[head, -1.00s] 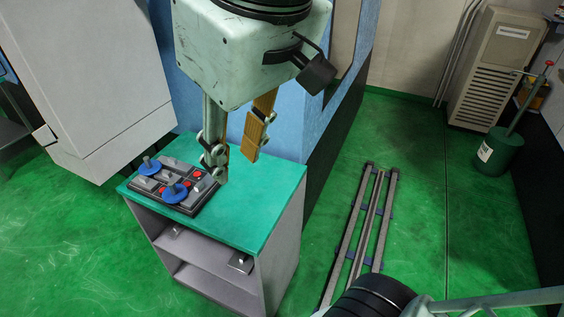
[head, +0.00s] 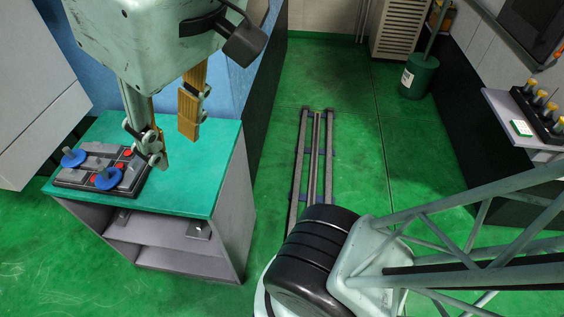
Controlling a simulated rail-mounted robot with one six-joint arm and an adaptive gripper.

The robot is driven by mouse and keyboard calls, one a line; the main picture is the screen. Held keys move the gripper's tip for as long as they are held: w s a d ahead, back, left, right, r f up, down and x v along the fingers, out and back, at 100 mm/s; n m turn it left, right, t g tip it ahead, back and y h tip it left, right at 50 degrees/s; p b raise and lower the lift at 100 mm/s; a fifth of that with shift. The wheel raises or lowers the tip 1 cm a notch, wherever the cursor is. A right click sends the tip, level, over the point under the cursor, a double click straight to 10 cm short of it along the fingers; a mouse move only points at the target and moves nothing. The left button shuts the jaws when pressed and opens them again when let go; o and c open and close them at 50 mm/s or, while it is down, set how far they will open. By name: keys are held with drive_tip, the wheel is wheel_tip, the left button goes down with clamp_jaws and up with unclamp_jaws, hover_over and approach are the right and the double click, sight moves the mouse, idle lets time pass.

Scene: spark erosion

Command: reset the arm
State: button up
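My gripper (head: 176,148) hangs from my arm at the upper left of the head view. Its two fingers are spread apart with nothing between them. It appears over or in front of the green-topped cabinet (head: 205,190); I cannot tell its exact height above the top. My arm's lattice link crosses the lower right of the view.
A dark tray (head: 68,178) with blue-knobbed pieces sits on the cabinet top. Floor rails (head: 329,160) run along the clear green floor. A green bin (head: 419,77) stands at the back. A right-hand shelf (head: 497,110) holds several yellow-topped items.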

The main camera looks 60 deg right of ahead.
drive_tip(key=shift+s+f+b, duration=0.2)
drive_tip(key=shift+f+b, duration=2.15)
drive_tip(key=shift+f, duration=0.55)
